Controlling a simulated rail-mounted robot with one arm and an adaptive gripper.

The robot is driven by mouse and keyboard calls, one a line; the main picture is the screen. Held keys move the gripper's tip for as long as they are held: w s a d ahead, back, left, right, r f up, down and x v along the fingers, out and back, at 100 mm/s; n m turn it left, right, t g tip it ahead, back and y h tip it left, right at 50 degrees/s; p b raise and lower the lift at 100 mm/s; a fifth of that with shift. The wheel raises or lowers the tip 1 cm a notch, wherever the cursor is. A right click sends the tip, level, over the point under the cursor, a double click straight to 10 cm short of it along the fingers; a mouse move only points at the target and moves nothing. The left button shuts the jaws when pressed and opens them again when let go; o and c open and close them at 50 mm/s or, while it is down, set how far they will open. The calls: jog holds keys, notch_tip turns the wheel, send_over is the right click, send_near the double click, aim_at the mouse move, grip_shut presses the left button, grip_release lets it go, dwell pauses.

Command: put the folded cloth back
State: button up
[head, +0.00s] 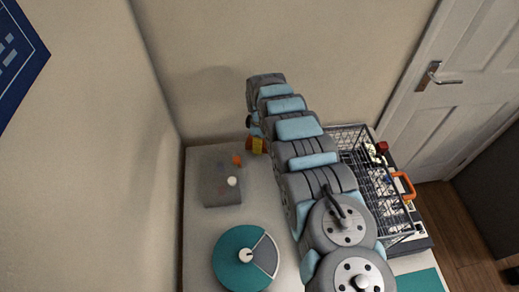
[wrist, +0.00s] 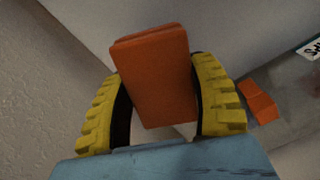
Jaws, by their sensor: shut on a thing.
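The folded cloth (wrist: 155,75) is an orange, flat, layered block in the wrist view. My gripper (wrist: 165,95) is shut on it, with one yellow ribbed finger on each side. In the head view my gripper (head: 257,145) is at the far end of the arm, above the back of the table, with a bit of the orange cloth (head: 249,144) showing beside it. Most of the cloth is hidden there. I cannot tell how high it is above the table.
A grey box (head: 222,190) with a white knob and a small orange piece (head: 237,160) stand left of my gripper. A teal disc (head: 235,262) lies in front. A wire basket (head: 400,218) holding several items stands right of the arm. Walls close the back and left.

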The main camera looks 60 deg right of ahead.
jog(key=shift+d+f+b, duration=0.1)
jog(key=shift+f+b, duration=1.75)
jog(key=shift+b, duration=0.15)
jog(key=shift+r, duration=0.1)
jog(key=shift+w, duration=0.1)
jog(key=o, duration=1.1)
jog(key=shift+r+p, duration=1.25)
jog(key=shift+r, duration=4.8)
